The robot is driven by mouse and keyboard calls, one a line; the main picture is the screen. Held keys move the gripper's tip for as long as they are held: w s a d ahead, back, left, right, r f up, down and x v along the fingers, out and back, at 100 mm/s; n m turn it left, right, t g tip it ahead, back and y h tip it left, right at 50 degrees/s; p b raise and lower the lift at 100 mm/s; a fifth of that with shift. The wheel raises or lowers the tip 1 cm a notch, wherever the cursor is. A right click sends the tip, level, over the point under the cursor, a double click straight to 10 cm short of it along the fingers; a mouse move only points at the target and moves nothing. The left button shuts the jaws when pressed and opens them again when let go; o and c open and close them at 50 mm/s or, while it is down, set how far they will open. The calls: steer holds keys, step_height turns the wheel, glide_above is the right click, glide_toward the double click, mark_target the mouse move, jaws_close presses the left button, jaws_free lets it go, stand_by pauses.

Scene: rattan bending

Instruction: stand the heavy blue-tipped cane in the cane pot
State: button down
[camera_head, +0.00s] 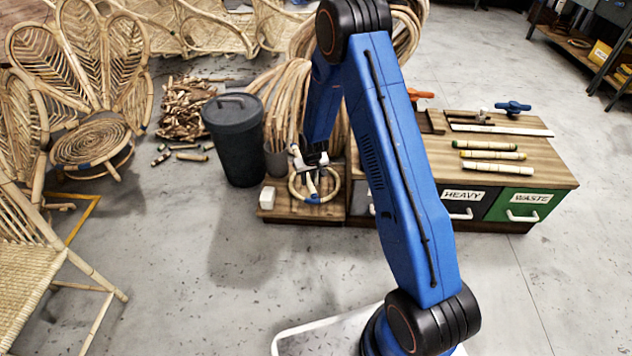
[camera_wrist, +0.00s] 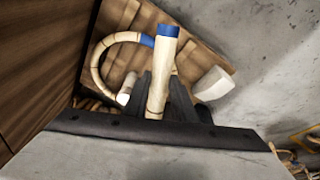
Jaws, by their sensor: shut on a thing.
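My gripper (camera_head: 314,162) is low over the wooden step beside the bench, shut on a pale cane with a blue tip. In the wrist view the held cane (camera_wrist: 161,70) stands up between the fingers, its blue end toward the camera; its lower end is hidden. A small grey pot (camera_head: 276,162) stands just left of my gripper, with long pale canes rising at it; I cannot tell whether it is the cane pot. My arm hides part of the bench.
A dark lidded bin (camera_head: 235,145) stands left. The bench (camera_head: 545,165) carries several canes and tools above HEAVY and WASTE drawers. Rattan chairs fill the left; the front floor is clear.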

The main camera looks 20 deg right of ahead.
steer(key=shift+w+a+t, duration=0.5)
steer(key=shift+w+a, duration=0.15)
steer(key=shift+a, duration=0.25)
steer(key=shift+w+a, duration=0.25)
steer(key=shift+a, duration=0.1)
